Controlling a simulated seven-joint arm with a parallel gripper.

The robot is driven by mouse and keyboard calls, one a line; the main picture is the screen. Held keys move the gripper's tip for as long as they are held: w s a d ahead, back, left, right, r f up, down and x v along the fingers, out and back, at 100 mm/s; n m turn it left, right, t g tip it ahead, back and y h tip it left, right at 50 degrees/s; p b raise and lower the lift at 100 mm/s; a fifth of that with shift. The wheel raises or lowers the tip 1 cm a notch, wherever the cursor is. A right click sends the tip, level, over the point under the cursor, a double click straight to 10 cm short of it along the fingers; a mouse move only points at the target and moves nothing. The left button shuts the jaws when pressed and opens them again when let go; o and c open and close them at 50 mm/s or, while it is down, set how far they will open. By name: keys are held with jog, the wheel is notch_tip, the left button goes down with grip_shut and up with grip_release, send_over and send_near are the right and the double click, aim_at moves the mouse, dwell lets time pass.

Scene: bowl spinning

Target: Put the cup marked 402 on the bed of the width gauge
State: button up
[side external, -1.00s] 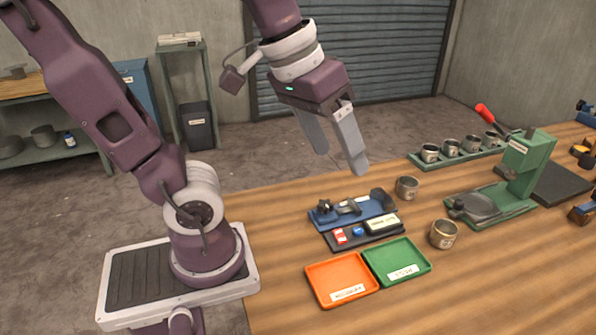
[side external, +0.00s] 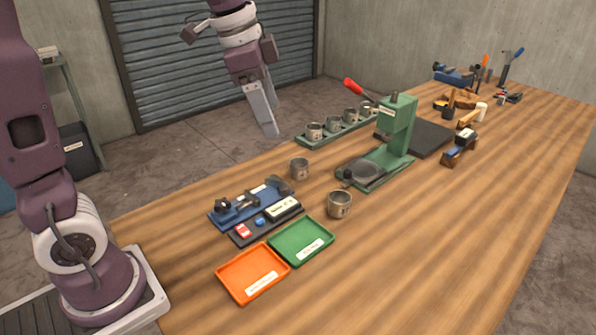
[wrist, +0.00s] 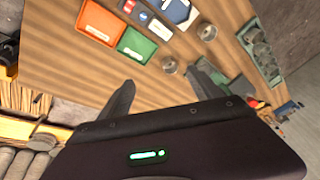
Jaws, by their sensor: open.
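A blue fixture with dark jaws, which looks like the width gauge (side external: 238,207), stands on the bench, with no cup on it. One loose metal cup (side external: 300,168) stands just right of its far end. Another loose cup (side external: 340,204) stands nearer the camera, right of the green tray. Several more cups (side external: 332,124) stand in a row on a green rack. The cups bear small marks, too small to read, so I cannot tell which is 402. My gripper (side external: 268,118) is open and empty, high above the bench. The wrist view shows its spread fingers (wrist: 163,88) and both loose cups below.
A green press (side external: 398,128) with a red handle stands behind the loose cups. An orange tray (side external: 240,284) and a green tray (side external: 302,240) lie at the front. A dark tray (side external: 240,236) with small items lies before the gauge.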

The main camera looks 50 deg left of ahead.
jog(key=w+a+f+m, duration=0.3)
jog(key=w+a+f, duration=0.1)
jog(key=w, duration=0.3)
jog(key=m+g+y, duration=0.2)
jog(key=m+g, duration=0.1)
jog(key=m, duration=0.6)
send_near(299, 162)
notch_tip(299, 162, down, 2)
jog(key=s+d, duration=0.2)
jog(key=f, duration=0.4)
jog(key=a+f, duration=0.1)
jog(key=f, duration=0.2)
jog(key=shift+w+a, duration=0.1)
jog(key=shift+w, duration=0.2)
jog(key=c, duration=1.6)
jog(key=shift+o, duration=0.2)
jog(key=shift+r, duration=0.25)
notch_tip(299, 162, up, 9)
jog(key=n, duration=0.1)
jog(key=s+d+f+n, duration=0.1)
jog(key=s+d+n, duration=0.5)
jog(key=s+n, duration=0.3)
jog(key=s+d+f+n+g+h, duration=0.1)
jog(key=s+d+f+n, duration=0.1)
jog(key=s+d+n, duration=0.5)
jog(key=s+n, duration=0.2)
jog(key=n, duration=0.1)
jog(key=shift+g, duration=0.3)
jog(key=shift+f, duration=0.1)
